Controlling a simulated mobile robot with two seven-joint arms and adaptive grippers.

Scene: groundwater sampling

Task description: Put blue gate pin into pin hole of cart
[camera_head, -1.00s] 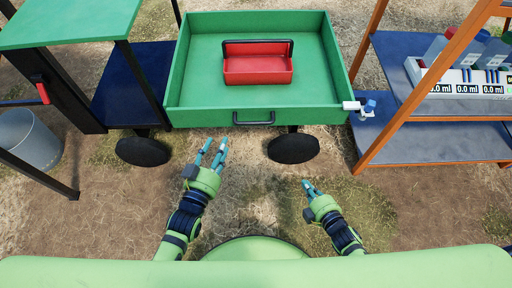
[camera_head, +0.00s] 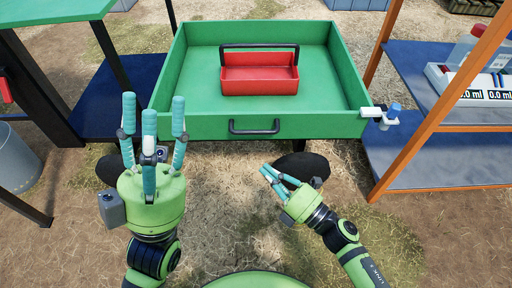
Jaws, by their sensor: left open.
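The green cart (camera_head: 190,126) stands ahead of me, with a black handle on its front wall. A white bracket (camera_head: 372,112) sticks out at its front right corner. A small blue piece (camera_head: 395,108), which looks like the gate pin, shows beside the bracket above a white part; I cannot tell whether it sits in a hole. My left gripper (camera_head: 153,108) is open and empty, fingers spread and pointing up, in front of the cart's left front. My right gripper (camera_head: 268,173) is below the cart handle, apart from the pin; its fingers are close together.
A red toolbox (camera_head: 260,82) sits in the cart. A blue shelf rack with orange posts (camera_head: 430,100) stands at right, holding a device with displays (camera_head: 492,88). A green-topped table (camera_head: 50,12) and a grey bucket (camera_head: 16,160) are at left. Bare ground lies before the cart.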

